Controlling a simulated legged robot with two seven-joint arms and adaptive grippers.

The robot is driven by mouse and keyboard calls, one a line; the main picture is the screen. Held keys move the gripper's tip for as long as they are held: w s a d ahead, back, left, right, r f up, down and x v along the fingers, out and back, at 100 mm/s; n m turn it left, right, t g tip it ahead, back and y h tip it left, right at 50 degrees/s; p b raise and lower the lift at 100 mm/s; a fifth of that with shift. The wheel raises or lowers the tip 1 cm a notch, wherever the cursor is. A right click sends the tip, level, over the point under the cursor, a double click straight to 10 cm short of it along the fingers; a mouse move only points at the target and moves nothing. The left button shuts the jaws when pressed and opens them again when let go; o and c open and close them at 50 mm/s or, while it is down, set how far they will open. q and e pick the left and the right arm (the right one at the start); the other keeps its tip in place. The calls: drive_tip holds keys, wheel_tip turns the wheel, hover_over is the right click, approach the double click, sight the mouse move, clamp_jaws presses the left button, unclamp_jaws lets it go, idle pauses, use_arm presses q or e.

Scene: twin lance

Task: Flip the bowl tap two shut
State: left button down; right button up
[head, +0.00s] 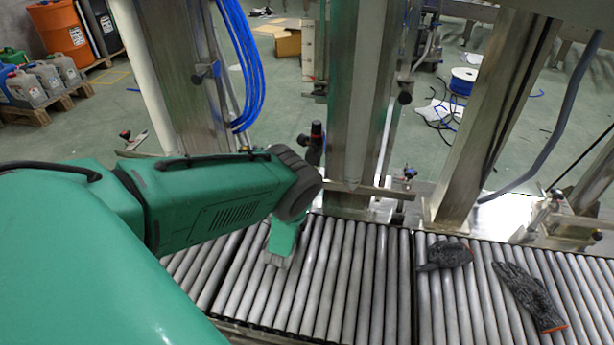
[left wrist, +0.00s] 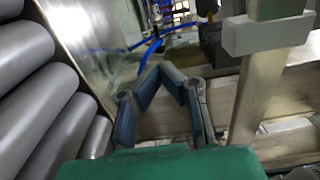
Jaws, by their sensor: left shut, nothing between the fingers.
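My left arm (head: 215,195) comes in from the left over the roller conveyor, and its dark wrist joint (head: 295,185) is beside the steel post. A green part of the hand hangs below the wrist over the rollers; the fingertips cannot be made out in the head view. In the left wrist view my left gripper (left wrist: 166,74) has its fingers angled together, shut and empty, in front of a metal rail. I cannot tell which fitting is bowl tap two. A black upright handle (head: 316,143) stands just behind the wrist. My right gripper is not in view.
Rollers (head: 340,275) span the front, with two grey gloves (head: 445,255) (head: 530,296) on the right. Steel posts (head: 352,95) stand behind. Blue hoses (head: 240,65) hang at the left post.

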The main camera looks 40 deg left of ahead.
use_arm(q)
drive_tip(key=b+x, duration=0.1)
drive_tip(key=x, duration=0.2)
drive_tip(key=b+x, duration=0.1)
drive_tip(key=x, duration=0.2)
drive_tip(key=f+b+x, duration=0.1)
drive_tip(key=b+x, duration=0.1)
drive_tip(key=x, duration=0.2)
drive_tip(key=shift+a, duration=0.3)
drive_tip(key=shift+w+a+r, duration=0.15)
drive_tip(key=shift+w+r, duration=0.15)
drive_tip(key=shift+w, duration=0.3)
drive_tip(key=shift+a+f, duration=0.1)
drive_tip(key=shift+a, duration=0.1)
